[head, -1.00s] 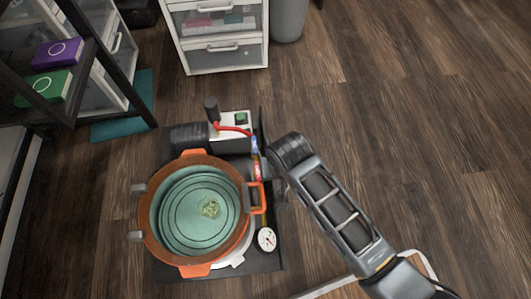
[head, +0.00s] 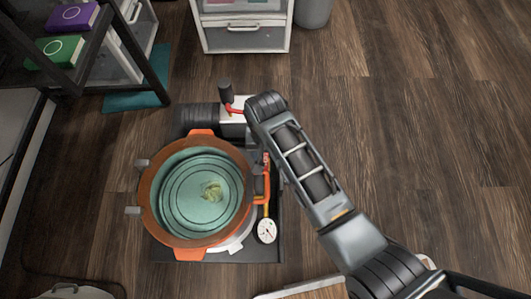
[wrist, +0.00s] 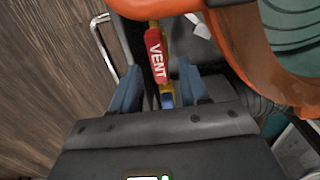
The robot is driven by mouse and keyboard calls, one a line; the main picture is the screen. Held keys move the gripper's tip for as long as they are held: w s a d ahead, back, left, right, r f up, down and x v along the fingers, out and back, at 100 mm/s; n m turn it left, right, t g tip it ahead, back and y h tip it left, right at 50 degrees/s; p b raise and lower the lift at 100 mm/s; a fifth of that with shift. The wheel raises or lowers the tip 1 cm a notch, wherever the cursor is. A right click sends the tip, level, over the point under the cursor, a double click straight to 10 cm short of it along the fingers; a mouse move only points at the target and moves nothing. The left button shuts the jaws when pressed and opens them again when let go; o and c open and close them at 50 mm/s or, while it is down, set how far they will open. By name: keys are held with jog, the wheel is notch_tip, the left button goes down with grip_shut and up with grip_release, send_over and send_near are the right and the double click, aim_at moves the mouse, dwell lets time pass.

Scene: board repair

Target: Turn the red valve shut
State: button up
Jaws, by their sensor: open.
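The red valve handle, marked VENT, (wrist: 156,55) shows in the wrist view just ahead of my gripper (wrist: 157,80). My two blue fingers are apart, one on each side of the handle's near end; I see no grip on it. A blue part (wrist: 167,100) lies beyond, between the fingers. In the head view a small part of the red valve (head: 266,158) shows right of the pot, beside my arm. My arm hides the blue part and my fingers there.
The orange-rimmed pot with a teal inside (head: 153,213) stands close on the left. A white drawer unit (head: 243,39) stands behind. The wooden floor at right is clear.

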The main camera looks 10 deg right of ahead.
jog(key=shift+f, duration=0.35)
jog(key=shift+c, duration=0.4)
grip_shut()
